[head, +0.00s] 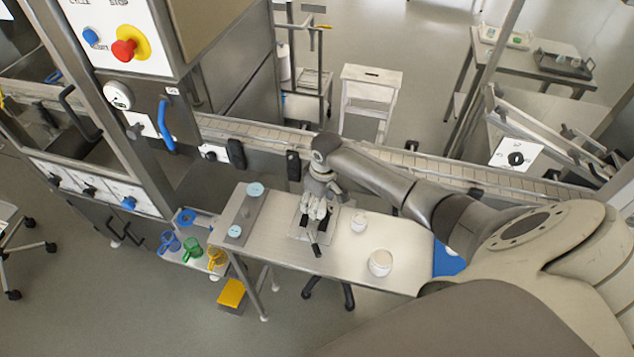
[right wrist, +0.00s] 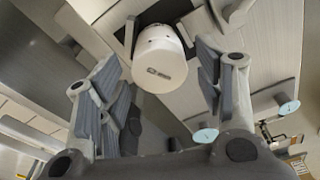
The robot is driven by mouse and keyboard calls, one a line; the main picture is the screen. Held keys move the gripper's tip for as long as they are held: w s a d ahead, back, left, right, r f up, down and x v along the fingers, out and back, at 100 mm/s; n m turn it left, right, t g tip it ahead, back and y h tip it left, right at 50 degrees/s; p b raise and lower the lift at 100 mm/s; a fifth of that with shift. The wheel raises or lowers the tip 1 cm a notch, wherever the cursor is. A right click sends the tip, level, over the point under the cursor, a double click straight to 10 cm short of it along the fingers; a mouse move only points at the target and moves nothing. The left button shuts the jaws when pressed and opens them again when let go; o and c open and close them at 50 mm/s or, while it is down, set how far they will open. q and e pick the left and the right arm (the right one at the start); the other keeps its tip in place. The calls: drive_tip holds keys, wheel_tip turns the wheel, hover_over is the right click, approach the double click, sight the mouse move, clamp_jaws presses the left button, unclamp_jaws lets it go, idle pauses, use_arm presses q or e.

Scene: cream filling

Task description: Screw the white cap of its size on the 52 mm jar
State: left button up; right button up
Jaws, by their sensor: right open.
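My right gripper (head: 318,212) is over the clamp fixture (head: 301,232) on the steel table. In the right wrist view its open fingers (right wrist: 155,75) stand either side of a white cylinder (right wrist: 158,66) with small dark print on its side. I cannot tell whether the fingers touch it, nor read its size. In the head view the gripper mostly hides this cylinder. A small white round container (head: 359,222) and a larger one (head: 380,264) stand to the right on the table. I cannot tell which parts are caps. My left gripper is out of view.
A grey strip (head: 243,220) at the table's left holds two pale blue discs (head: 255,189) and a small grey piece. A conveyor (head: 420,165) runs behind. The table's front middle is clear.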

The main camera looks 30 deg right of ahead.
drive_tip(key=n, duration=0.5)
drive_tip(key=shift+d+y, duration=0.1)
drive_tip(key=shift+y, duration=0.2)
drive_tip(key=shift+n, duration=0.3)
drive_tip(key=n+b, duration=0.1)
drive_tip(key=n, duration=0.3)
drive_tip(key=shift+w+g, duration=0.1)
drive_tip(key=shift+g, duration=0.3)
drive_tip(key=shift+n+b, duration=0.35)
drive_tip(key=shift+n, duration=0.45)
